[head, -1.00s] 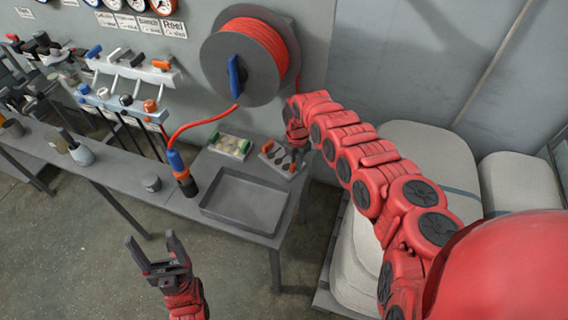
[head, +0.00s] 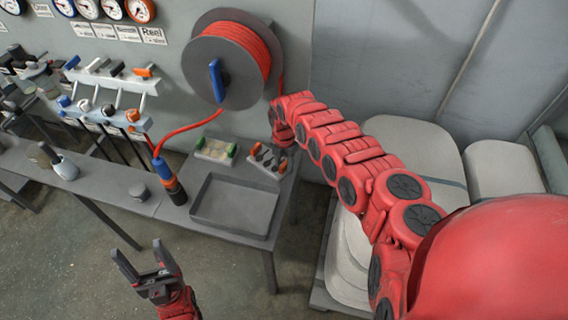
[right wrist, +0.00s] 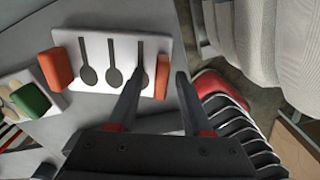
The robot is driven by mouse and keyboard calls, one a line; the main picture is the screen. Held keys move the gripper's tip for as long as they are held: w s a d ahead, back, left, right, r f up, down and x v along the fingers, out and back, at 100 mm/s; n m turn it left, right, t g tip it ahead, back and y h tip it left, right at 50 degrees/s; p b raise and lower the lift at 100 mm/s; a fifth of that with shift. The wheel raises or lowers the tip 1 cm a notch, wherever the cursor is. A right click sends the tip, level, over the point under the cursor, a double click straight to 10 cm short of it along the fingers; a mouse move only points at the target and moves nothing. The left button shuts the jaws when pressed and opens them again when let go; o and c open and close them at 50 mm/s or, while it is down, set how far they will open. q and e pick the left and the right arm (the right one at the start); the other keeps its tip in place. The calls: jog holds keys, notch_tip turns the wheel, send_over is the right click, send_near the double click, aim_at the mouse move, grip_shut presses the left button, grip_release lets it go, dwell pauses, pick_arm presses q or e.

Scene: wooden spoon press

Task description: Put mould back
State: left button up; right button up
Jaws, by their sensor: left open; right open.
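The mould is a pale plate with spoon-shaped hollows and an orange grip at each end. It lies at the back right of the grey table in the head view (head: 266,156) and at upper left in the right wrist view (right wrist: 97,48). My right gripper (right wrist: 160,82) is open, its fingertips on either side of the mould's right orange grip in the right wrist view. I cannot tell the height gap. In the head view its fingers are mostly hidden by my arm. My left gripper (head: 138,252) is open and empty in front of the table.
An empty grey tray (head: 198,212) sits in front. A blue-and-orange nozzle tool (head: 168,178) stands left of the tray, below the red hose reel (head: 228,58). Pale stacked sacks (head: 410,145) stand at right.

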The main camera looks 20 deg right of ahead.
jog(key=shift+w+r, duration=0.1)
jog(key=shift+r, duration=0.45)
notch_tip(320, 180, up, 11)
jog(key=b, duration=0.1)
jog(key=shift+s, duration=0.25)
